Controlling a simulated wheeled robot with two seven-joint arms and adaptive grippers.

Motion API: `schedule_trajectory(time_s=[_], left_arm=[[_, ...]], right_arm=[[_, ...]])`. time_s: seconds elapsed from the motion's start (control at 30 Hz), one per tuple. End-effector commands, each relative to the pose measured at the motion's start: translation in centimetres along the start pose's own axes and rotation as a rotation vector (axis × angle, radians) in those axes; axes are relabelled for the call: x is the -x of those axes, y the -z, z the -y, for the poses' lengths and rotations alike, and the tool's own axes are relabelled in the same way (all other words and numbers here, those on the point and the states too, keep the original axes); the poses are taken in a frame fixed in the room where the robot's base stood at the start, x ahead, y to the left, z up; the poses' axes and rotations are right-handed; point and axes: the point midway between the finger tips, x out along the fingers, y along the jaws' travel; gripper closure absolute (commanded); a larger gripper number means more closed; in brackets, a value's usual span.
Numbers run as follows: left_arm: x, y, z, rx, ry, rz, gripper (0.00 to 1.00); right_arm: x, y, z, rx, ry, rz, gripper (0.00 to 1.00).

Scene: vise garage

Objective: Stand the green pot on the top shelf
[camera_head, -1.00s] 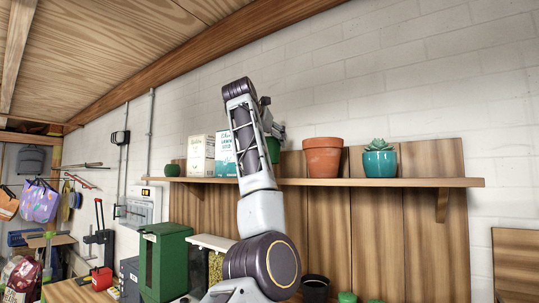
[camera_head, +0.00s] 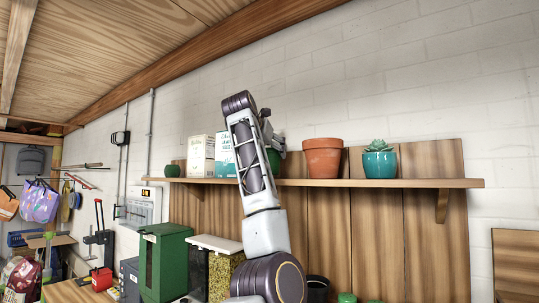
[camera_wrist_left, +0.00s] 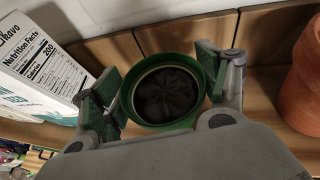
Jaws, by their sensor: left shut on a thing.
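The green pot (camera_wrist_left: 168,92) is in the left wrist view, seen from above with its round rim and dark inside. My left gripper (camera_wrist_left: 160,84) is shut on it, one finger on each side. In the head view the pot (camera_head: 274,161) shows only as a green patch behind my left arm, and my left gripper (camera_head: 273,138) is mostly hidden there. The pot is at the top shelf (camera_head: 410,183), between a box and a terracotta pot. I cannot tell whether its base touches the board. My right gripper is not in view.
White and teal boxes (camera_head: 201,156) stand left of the green pot on the shelf. The terracotta pot (camera_head: 323,158) and a teal pot with a succulent (camera_head: 380,164) stand to the right. A wooden back panel (camera_head: 430,158) rises behind. Green and clear containers (camera_head: 165,262) stand below.

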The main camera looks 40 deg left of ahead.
Motion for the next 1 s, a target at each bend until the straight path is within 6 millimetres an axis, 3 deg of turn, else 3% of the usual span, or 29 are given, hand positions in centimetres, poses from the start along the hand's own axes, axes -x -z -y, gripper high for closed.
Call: schedule_trajectory(time_s=[0.67, 0.7, 0.87, 1.0], left_arm=[[-0.46, 1.23, 0.0, 0.0, 0.0, 0.0, 0.59], [-0.49, 1.26, 0.0, 0.0, 0.0, 0.0, 0.23], [-0.47, 1.22, -0.02, 0.0, 0.0, -0.001, 0.05], [-0.47, 1.22, -0.02, 0.0, 0.0, -0.001, 0.05]], right_arm=[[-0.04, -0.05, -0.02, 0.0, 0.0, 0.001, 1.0], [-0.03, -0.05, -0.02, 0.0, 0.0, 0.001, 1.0], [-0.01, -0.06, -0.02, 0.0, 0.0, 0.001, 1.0], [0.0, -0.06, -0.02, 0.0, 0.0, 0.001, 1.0]])
